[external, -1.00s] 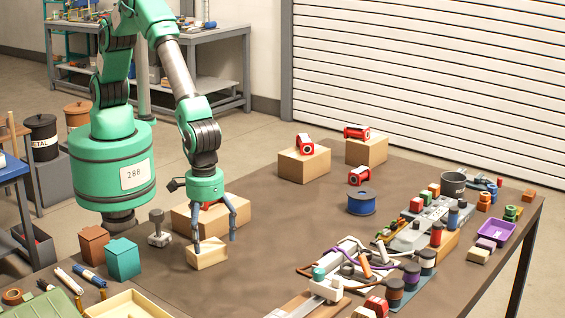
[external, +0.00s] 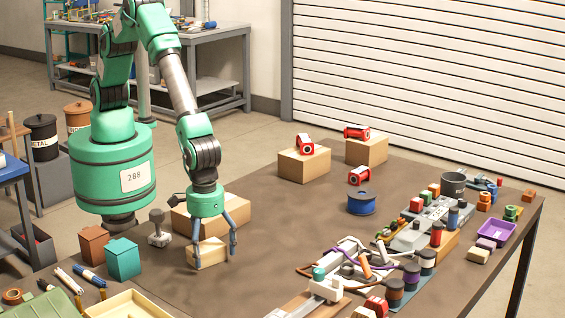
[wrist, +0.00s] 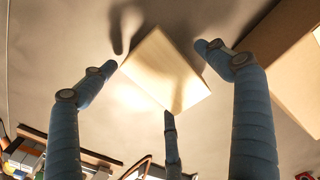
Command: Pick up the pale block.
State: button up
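The pale block (external: 210,252) is a small light-wood block on the brown table, in front of a larger tan box (external: 186,219). My three-fingered gripper (external: 214,262) points down over it, with its blue-grey fingers low on either side, near the tabletop. In the wrist view the pale block (wrist: 165,72) lies between the spread fingers of my gripper (wrist: 158,72). Gaps show between the block and the two side fingers. The third fingertip is close to the block's near corner; I cannot tell if it touches.
A teal block (external: 123,259), a brown block (external: 94,246) and a grey knobbed part (external: 159,230) stand left of my gripper. A blue spool (external: 361,202) is to the right. Cables and fittings crowd the table's right side. Bare tabletop lies just right of the block.

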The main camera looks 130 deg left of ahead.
aim_at(209, 247)
jog(key=c, duration=1.3)
jog(key=shift+r, duration=0.1)
jog(key=shift+r+p, duration=0.9)
jog(key=shift+r, duration=4)
